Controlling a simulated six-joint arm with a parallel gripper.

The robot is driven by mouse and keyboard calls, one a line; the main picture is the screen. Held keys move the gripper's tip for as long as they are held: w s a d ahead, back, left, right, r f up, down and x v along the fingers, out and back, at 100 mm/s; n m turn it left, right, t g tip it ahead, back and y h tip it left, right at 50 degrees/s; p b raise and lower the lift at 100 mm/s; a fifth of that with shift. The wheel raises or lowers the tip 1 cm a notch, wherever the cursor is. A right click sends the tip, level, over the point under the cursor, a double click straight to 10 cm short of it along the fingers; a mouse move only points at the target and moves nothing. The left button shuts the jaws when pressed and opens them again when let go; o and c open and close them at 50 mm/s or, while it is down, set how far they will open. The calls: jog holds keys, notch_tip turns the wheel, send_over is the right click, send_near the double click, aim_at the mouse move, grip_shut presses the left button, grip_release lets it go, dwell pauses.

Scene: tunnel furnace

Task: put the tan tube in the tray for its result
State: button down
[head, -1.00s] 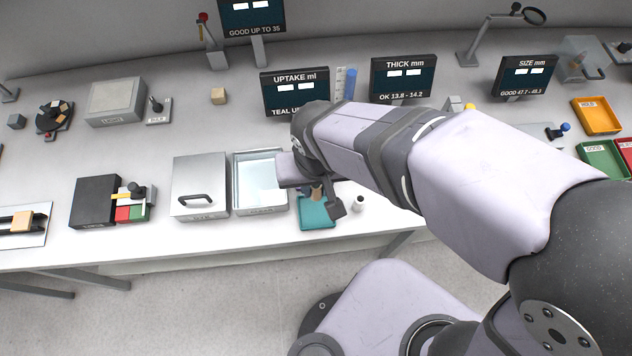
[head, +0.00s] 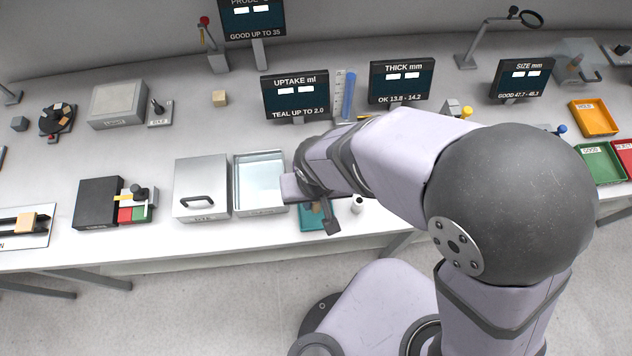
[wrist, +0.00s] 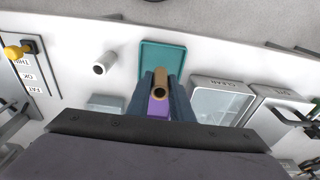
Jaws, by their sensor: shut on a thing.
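The tan tube (wrist: 161,84) is held between the fingers of my gripper (wrist: 161,92) in the wrist view, its open end facing the camera. The teal square pad (wrist: 160,53) lies beyond the tube. I cannot tell whether the tube touches it. In the head view my gripper (head: 317,213) is over the teal pad (head: 307,222) and mostly hides tube and pad. At the far right are an orange HOLD tray (head: 594,117), a green GOOD tray (head: 597,161) and a partly cut-off red tray (head: 625,158).
A small white cylinder (head: 357,204) stands right of the pad. A clear-walled basin (head: 260,183) and a lidded steel box (head: 201,188) stand to its left. The uptake display (head: 295,96) and a blue-filled gauge (head: 348,95) stand behind. The bench's front edge is close.

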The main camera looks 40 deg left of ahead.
aim_at(316, 206)
jog(key=shift+f, duration=1.55)
jog(key=shift+f, duration=0.1)
jog(key=shift+f, duration=0.15)
jog(key=c, duration=1.6)
grip_release()
jog(key=shift+o, duration=0.2)
jog(key=shift+r, duration=0.8)
notch_tip(316, 206, up, 11)
jog(key=s+d, duration=0.1)
jog(key=shift+b, duration=0.4)
jog(key=shift+f, duration=0.1)
